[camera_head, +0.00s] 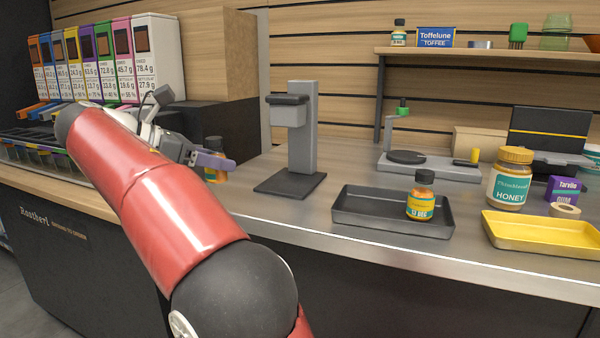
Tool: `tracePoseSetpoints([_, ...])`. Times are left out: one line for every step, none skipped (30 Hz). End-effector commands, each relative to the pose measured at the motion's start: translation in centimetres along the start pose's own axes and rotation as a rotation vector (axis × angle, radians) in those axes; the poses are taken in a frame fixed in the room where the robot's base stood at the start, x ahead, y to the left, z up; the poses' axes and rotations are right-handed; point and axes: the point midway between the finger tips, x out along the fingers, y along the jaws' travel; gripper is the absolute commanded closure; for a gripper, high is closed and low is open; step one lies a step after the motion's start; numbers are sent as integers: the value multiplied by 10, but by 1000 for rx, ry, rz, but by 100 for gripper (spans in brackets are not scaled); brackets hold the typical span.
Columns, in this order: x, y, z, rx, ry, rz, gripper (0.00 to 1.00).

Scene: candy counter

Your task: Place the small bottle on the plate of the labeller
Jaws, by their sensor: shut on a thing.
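My gripper (216,161) is left of centre, above the counter, shut on a small bottle (211,175). The bottle has a dark cap and an orange body; the fingers hide its middle. It looks upright. To its right stands a grey upright device (303,125) with a dark head over a flat dark plate (290,184). Further right and back is a low grey device (440,169) with a round dark plate (405,157), a post with a green part and a yellow block. I cannot tell which is the labeller. Both plates are empty.
A similar bottle (421,204) stands in a black tray (360,217) at the front. A honey jar (509,180), yellow tray (540,233) and purple gum box (566,190) are on the right. Candy dispensers (155,62) stand at left. A shelf (480,51) overhangs the back right.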

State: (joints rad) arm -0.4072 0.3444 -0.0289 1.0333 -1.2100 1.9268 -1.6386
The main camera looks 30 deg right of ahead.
Motion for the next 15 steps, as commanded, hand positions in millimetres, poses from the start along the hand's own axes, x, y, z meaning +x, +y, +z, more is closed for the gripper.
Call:
tracePoseSetpoints([15, -1, 4, 4, 0, -4, 91])
tracePoseSetpoints([23, -2, 8, 5, 0, -6, 91])
tracePoseSetpoints([33, -1, 12, 5, 0, -5, 91])
tracePoseSetpoints([41, -1, 15, 4, 0, -6, 91])
tracePoseSetpoints([48, -1, 18, 4, -1, -5, 91])
tracePoseSetpoints([59, -1, 22, 5, -1, -6, 91])
tracePoseSetpoints([66, -1, 26, 5, -1, -5, 91])
tracePoseSetpoints([74, -2, 29, 5, -1, -6, 91])
tracePoseSetpoints([83, -1, 33, 5, -1, -5, 91])
tracePoseSetpoints([91, -1, 36, 5, -1, -5, 91])
tracePoseSetpoints([97, -1, 39, 4, -1, -4, 91])
tracePoseSetpoints([105, -1, 42, 3, 0, -4, 91])
tracePoseSetpoints([111, -1, 44, 3, 0, -3, 91])
tracePoseSetpoints([116, -1, 46, 3, 0, -4, 91])
tracePoseSetpoints([121, 0, 49, 3, 0, -2, 91])
